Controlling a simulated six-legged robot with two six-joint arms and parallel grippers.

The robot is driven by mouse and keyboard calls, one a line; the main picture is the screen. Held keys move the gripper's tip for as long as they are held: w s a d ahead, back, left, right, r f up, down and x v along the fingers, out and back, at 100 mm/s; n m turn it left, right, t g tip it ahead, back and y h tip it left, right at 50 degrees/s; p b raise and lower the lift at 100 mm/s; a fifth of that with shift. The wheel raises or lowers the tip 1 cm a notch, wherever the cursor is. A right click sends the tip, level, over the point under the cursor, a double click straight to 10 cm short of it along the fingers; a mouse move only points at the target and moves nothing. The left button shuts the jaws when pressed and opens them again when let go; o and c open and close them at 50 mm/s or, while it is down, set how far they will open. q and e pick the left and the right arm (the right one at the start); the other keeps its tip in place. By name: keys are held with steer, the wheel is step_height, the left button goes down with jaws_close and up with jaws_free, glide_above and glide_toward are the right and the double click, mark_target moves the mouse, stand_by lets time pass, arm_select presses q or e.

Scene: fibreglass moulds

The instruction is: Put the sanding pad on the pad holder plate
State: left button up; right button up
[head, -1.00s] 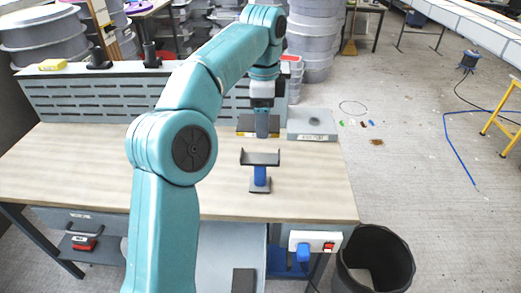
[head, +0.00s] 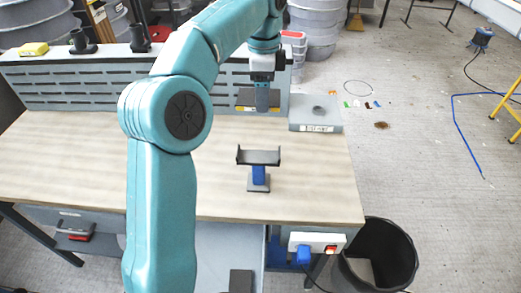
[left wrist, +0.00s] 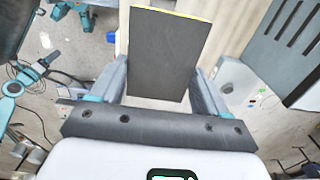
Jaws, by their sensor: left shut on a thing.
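The sanding pad (head: 244,98) is a dark flat rectangle with a yellow edge. My left gripper (head: 262,100) is shut on it and holds it in front of the slotted back panel, above the far part of the bench. In the left wrist view the pad (left wrist: 168,50) sticks out from between the two fingers (left wrist: 160,92). The pad holder plate (head: 258,157) is black with upturned ends, on a blue post with a dark foot. It stands on the bench nearer to me than the pad, and it is empty. My right gripper is not in view.
The slotted panel (head: 70,82) runs along the back. The wooden bench top (head: 70,165) is otherwise clear. A black bin (head: 378,250) stands front right.

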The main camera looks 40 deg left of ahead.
arm_select(q)
steer(key=b, duration=0.1)
glide_above(262, 156)
step_height(262, 156, down, 14)
steer(key=shift+s+d+r, duration=0.15)
steer(key=shift+r, duration=0.05)
steer(key=shift+f, duration=0.8)
steer(key=f, duration=0.2)
steer(key=shift+w+f, duration=0.2)
steer(key=shift+f, duration=0.55)
steer(key=shift+s+f, duration=0.1)
steer(key=shift+f, duration=0.1)
steer(key=shift+f, duration=0.1)
